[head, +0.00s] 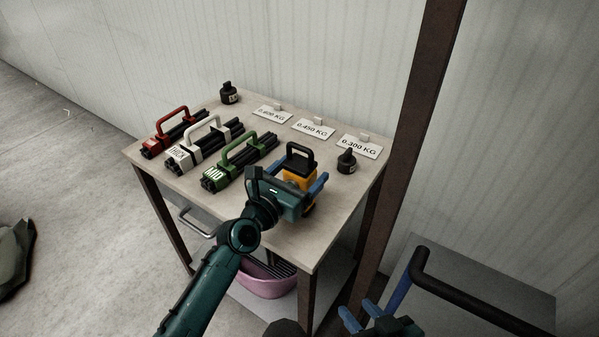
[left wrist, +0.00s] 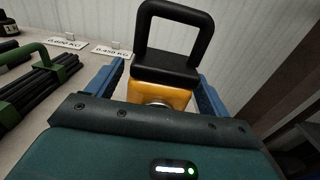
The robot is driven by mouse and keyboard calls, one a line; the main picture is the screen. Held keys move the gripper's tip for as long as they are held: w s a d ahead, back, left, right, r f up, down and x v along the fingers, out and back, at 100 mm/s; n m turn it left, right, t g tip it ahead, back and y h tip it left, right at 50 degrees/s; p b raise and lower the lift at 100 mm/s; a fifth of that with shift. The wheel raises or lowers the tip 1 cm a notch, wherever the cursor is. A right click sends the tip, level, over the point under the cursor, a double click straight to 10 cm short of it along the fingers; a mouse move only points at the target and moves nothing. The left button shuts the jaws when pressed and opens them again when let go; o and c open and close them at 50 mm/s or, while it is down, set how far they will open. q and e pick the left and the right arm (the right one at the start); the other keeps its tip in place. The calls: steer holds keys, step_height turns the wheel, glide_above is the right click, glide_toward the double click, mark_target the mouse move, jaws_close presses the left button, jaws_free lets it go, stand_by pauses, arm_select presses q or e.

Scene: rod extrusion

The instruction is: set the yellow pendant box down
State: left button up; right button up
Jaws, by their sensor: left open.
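The yellow pendant box (head: 295,177) with its black loop handle (head: 300,155) is upright at the right part of the table (head: 335,205). It appears to stand on the tabletop, but my gripper hides its lower part. My left gripper (head: 297,186) is open, with its blue fingers on either side of the box. In the left wrist view the box (left wrist: 158,95) sits between the spread fingers, its handle rising above them. My right gripper (head: 362,314) shows at the bottom edge; its blue fingers are partly cut off and their opening is unclear.
Red, white and green handled rod bundles (head: 240,158) lie left of the box. Weight cards (head: 314,128) line the back, with small black weights (head: 346,161) nearby. A pink basin (head: 262,283) is below. A brown post (head: 415,130) stands at the right.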

arm_select(q)
steer(key=shift+r+p, duration=0.3)
steer(key=v, duration=1.2)
steer(key=s+a+f+m+g+y, duration=0.1)
steer(key=s+f+m, duration=0.3)
steer(key=m, duration=0.6)
steer(key=s+a+f+m+g+y, duration=0.1)
steer(key=s+a+f+m+y, duration=0.2)
steer(key=s+m, duration=0.3)
steer(key=s+a+f+m+g+y, duration=0.1)
steer(key=s+f+m, duration=0.4)
steer(key=m, duration=1)
steer(key=a+y, duration=0.1)
steer(key=a, duration=0.1)
steer(key=shift+s+a, duration=0.35)
steer(key=shift+a, duration=0.05)
steer(key=shift+s, duration=0.1)
